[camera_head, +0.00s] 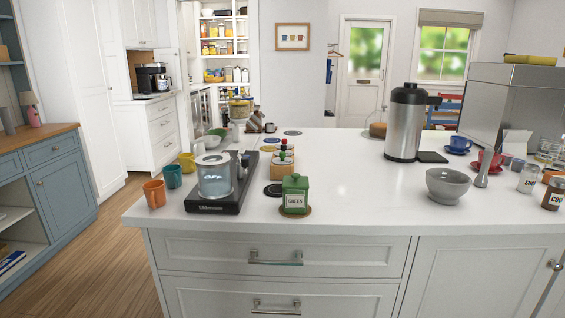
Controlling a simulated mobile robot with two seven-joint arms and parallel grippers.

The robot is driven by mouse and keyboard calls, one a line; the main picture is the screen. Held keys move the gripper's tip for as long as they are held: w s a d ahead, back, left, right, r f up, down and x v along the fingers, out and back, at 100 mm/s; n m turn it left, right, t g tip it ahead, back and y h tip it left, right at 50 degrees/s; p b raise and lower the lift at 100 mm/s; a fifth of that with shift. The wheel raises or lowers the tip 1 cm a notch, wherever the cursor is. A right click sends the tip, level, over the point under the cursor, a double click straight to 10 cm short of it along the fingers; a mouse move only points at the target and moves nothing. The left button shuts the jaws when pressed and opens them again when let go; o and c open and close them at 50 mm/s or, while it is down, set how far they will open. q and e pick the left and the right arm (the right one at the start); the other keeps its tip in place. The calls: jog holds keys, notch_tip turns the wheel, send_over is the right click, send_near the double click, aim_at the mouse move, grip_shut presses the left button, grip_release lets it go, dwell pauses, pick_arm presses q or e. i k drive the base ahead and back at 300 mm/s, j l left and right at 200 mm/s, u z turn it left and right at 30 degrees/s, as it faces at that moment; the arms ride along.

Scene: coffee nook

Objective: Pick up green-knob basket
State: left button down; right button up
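A small wooden holder (280,180) stands on the white counter. Small pieces with coloured knobs rise from its top. One knob is green (282,154) and sits nearer to me; a red knob (284,141) is just behind it. The baskets under the knobs are too small and overlapped to make out. Neither of my grippers is in view.
A green tin (295,192) on a coaster stands in front of the holder. A steel dispenser (405,125) and grey bowl (449,184) stand right. The counter between is clear.

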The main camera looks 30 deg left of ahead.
aim_at(281, 160)
jog(key=u, duration=1.55)
jog(key=i+l, duration=0.1)
jog(key=i, duration=0.55)
